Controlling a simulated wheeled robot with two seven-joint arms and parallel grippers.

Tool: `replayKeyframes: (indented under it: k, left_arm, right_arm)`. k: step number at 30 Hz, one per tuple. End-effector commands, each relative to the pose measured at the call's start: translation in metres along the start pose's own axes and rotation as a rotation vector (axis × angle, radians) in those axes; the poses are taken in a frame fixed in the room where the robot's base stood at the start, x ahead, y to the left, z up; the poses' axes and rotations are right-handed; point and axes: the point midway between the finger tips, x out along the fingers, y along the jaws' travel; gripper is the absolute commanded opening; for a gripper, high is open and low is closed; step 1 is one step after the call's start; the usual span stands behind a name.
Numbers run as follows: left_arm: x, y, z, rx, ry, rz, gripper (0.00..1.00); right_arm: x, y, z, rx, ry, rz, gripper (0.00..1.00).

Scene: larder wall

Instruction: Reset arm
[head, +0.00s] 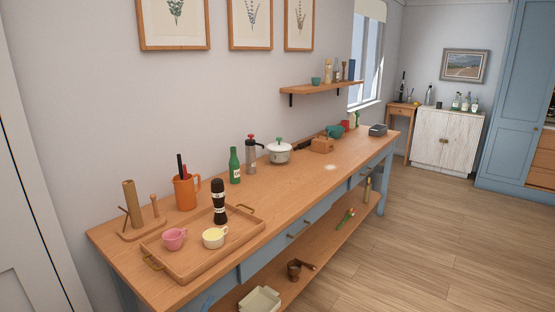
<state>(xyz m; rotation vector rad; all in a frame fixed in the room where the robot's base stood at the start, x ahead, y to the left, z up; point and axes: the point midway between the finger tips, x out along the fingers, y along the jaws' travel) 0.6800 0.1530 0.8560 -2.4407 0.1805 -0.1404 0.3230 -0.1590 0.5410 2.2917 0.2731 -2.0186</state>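Neither my left nor my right gripper shows in the head view, and no part of either arm can be made out. The long wooden table (285,196) with blue legs and drawers runs from the lower left toward the back right.
An orange jug (186,193), a green bottle (234,166) and a white pot (279,152) stand along the wall side. A wall shelf (318,87) hangs above. The lower shelf (325,245) holds several things. The wooden floor (430,245) on the right is clear.

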Motion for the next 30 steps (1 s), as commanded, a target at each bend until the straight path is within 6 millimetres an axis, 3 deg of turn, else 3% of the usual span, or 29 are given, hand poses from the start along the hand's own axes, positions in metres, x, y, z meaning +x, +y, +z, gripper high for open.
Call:
replayKeyframes:
  k: [1, 6, 13, 18, 22, 27, 30]
  left_arm:
    - [-0.015, 0.013, 0.026, -0.055, -0.104, 0.009, 0.93]
    - [-0.073, 0.056, 0.101, -0.208, -0.44, 0.065, 0.93]
    - [-0.175, 0.126, 0.169, -0.375, -0.848, 0.207, 0.93]
    - [-0.261, 0.177, 0.193, -0.481, -1.117, 0.351, 0.93]
    - [-0.317, 0.206, 0.197, -0.545, -1.274, 0.46, 0.93]
    - [-0.361, 0.226, 0.194, -0.591, -1.388, 0.552, 0.93]
    - [-0.369, 0.23, 0.193, -0.601, -1.41, 0.574, 0.93]
  right_arm:
    - [0.0, 0.0, 0.0, 0.0, 0.0, 0.0, 0.36]
    - [0.0, 0.0, 0.0, 0.0, 0.0, 0.0, 0.36]
    - [0.0, 0.0, 0.0, 0.0, 0.0, 0.0, 0.36]
    - [0.0, 0.0, 0.0, 0.0, 0.0, 0.0, 0.36]
    - [0.0, 0.0, 0.0, 0.0, 0.0, 0.0, 0.36]
    - [0.0, 0.0, 0.0, 0.0, 0.0, 0.0, 0.36]
    - [0.0, 0.0, 0.0, 0.0, 0.0, 0.0, 0.36]
